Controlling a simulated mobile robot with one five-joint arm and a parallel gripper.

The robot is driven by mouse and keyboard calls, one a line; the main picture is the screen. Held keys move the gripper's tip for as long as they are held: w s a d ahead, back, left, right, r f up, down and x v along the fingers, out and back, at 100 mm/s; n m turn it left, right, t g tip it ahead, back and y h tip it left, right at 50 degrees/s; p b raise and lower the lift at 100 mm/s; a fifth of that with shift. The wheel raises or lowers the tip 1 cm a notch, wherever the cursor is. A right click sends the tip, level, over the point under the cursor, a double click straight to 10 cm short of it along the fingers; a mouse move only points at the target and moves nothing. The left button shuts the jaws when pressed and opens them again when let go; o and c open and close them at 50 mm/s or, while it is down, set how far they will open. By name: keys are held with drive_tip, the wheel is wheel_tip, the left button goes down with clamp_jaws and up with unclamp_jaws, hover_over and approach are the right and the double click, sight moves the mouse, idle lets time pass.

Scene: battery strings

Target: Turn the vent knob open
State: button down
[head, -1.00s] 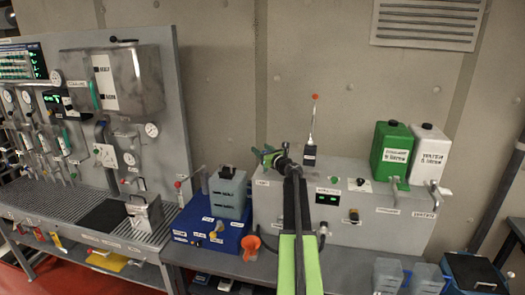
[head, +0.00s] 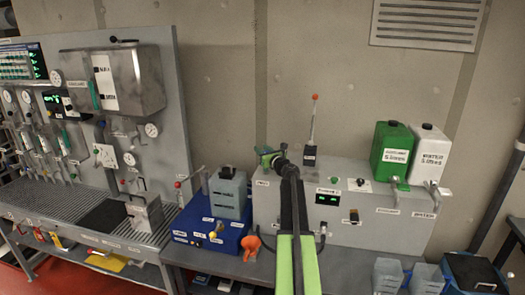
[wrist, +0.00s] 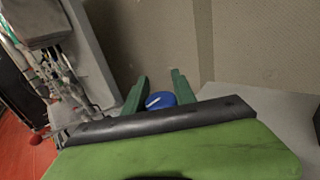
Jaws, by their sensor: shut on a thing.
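A round blue knob with a white mark (wrist: 160,101) sits between the two green fingers of my gripper (wrist: 159,76) in the wrist view. The gripper is shut on it, with one finger on each side. The white mark is slanted. In the head view my gripper (head: 267,156) is at the top left edge of the grey machine box (head: 390,215). The knob is hidden there behind the gripper and arm.
A green canister (head: 391,150) and a white canister (head: 430,155) stand on the box's right. A blue unit (head: 205,232) and an orange funnel (head: 254,245) are at the left.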

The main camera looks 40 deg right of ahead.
drive_tip(key=shift+s+d+m+g+h, duration=0.3)
drive_tip(key=shift+s+m+g+h, duration=0.25)
drive_tip(key=shift+m+g+h, duration=2.1)
drive_tip(key=shift+s+d+m+g+h, duration=0.45)
drive_tip(key=shift+m+g+h, duration=1.05)
drive_tip(key=shift+m+g, duration=2.25)
drive_tip(key=shift+s+d+m+g+h, duration=0.2)
drive_tip(key=shift+s+m+g+h, duration=0.45)
drive_tip(key=shift+m+g+h, duration=2.55)
drive_tip(key=shift+s+n+g+y, duration=0.1)
drive_tip(key=shift+n+g+y, duration=0.8)
drive_tip(key=shift+g+y, duration=0.35)
drive_tip(key=c, duration=1.1)
unclamp_jaws()
drive_tip(key=shift+o, duration=0.2)
drive_tip(key=shift+a, duration=0.1)
